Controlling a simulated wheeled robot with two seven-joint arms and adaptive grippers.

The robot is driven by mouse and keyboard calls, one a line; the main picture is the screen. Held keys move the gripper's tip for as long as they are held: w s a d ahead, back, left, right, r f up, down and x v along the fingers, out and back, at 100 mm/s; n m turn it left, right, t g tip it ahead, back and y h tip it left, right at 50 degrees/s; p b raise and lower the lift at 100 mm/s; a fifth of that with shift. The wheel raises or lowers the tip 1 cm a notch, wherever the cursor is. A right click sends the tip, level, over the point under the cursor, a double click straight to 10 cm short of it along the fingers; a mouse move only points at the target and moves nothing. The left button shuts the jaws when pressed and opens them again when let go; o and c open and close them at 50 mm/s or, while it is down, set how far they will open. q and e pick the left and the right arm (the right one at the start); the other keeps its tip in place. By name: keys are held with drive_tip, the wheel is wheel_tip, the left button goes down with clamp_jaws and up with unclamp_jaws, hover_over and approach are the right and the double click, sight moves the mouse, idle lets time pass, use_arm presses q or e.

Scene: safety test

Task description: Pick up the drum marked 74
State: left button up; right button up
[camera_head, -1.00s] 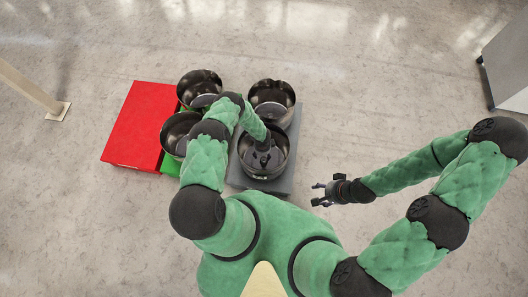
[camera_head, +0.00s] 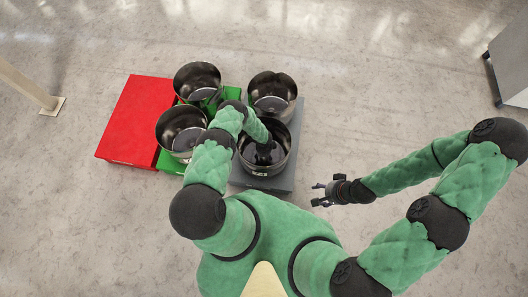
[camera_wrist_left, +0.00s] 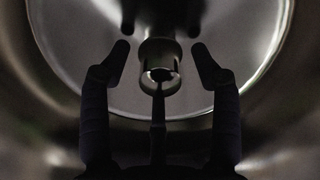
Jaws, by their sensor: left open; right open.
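My left gripper (camera_head: 264,151) reaches down into the front right drum (camera_head: 280,150), a dark open-topped metal drum. A small pale label shows on its front, too small to read. In the left wrist view, the open left gripper (camera_wrist_left: 160,48) has one finger on each side of a short metal post (camera_wrist_left: 159,78) above the drum's round floor (camera_wrist_left: 85,65); contact is not clear. Three similar drums stand around it: back right (camera_head: 272,92), back left (camera_head: 196,76) and front left (camera_head: 176,122). No number is readable. My right gripper (camera_head: 318,194) is open and empty, right of the drums.
The right drums stand on a grey platform (camera_head: 284,183), the left ones on a green platform (camera_head: 170,166). A red block (camera_head: 135,120) adjoins the green. A pale post (camera_head: 28,88) stands far left, a grey cabinet (camera_head: 508,65) far right. Floor around is clear.

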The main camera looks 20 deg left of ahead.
use_arm(q)
clamp_jaws()
drive_tip(key=shift+w, duration=0.1)
drive_tip(key=shift+r, duration=0.15)
